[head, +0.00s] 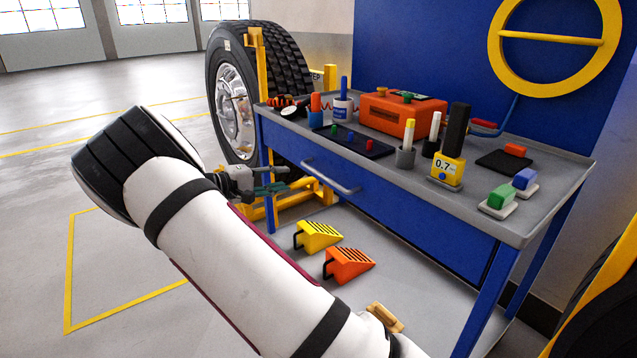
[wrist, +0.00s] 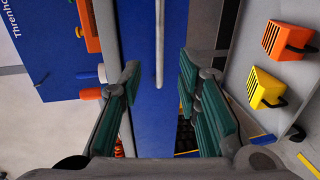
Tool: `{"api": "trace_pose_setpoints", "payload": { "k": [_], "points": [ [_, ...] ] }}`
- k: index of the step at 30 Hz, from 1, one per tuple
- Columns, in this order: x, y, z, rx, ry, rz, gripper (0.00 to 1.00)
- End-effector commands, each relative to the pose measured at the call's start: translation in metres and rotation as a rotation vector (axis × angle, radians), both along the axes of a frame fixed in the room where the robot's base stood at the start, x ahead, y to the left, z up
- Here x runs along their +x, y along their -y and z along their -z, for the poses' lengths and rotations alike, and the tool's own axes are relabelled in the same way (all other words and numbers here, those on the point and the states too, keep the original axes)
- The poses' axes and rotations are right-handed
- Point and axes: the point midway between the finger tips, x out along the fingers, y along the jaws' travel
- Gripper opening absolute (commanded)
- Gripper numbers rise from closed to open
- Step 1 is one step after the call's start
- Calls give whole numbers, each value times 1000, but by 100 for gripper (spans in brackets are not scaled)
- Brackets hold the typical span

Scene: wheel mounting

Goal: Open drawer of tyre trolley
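The blue trolley (head: 450,238) has a grey top and a wide drawer front (head: 400,205), which looks shut. A grey bar handle (head: 330,178) runs across the drawer front; it also shows in the wrist view (wrist: 160,45). My gripper (head: 284,180) is left of the handle in the head view, close to the trolley's left end. In the wrist view my gripper (wrist: 160,82) is open, with green-padded fingers spread apart and nothing held. The bar lies ahead, between the two finger lines. I see no contact with it.
The trolley top holds an orange case (head: 395,113), a yellow 0.7 tool (head: 447,170) and several small items. A large wheel (head: 235,100) stands on a yellow stand behind. Yellow (head: 318,236) and orange (head: 347,264) chocks lie below the drawer. Floor at left is clear.

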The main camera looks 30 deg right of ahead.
Motion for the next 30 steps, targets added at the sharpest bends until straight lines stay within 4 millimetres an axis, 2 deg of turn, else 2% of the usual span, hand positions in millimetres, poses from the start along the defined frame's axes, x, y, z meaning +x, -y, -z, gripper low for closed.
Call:
{"api": "trace_pose_setpoints", "payload": {
  "k": [5, 18, 24, 30],
  "points": [
    [0, 23, 5, -2, 0, 4, 31],
    [2, 105, 23, 1, 0, 4, 31],
    [4, 126, 26, 1, 1, 1, 31],
    [4, 133, 27, 1, 0, 1, 31]
  ]
}}
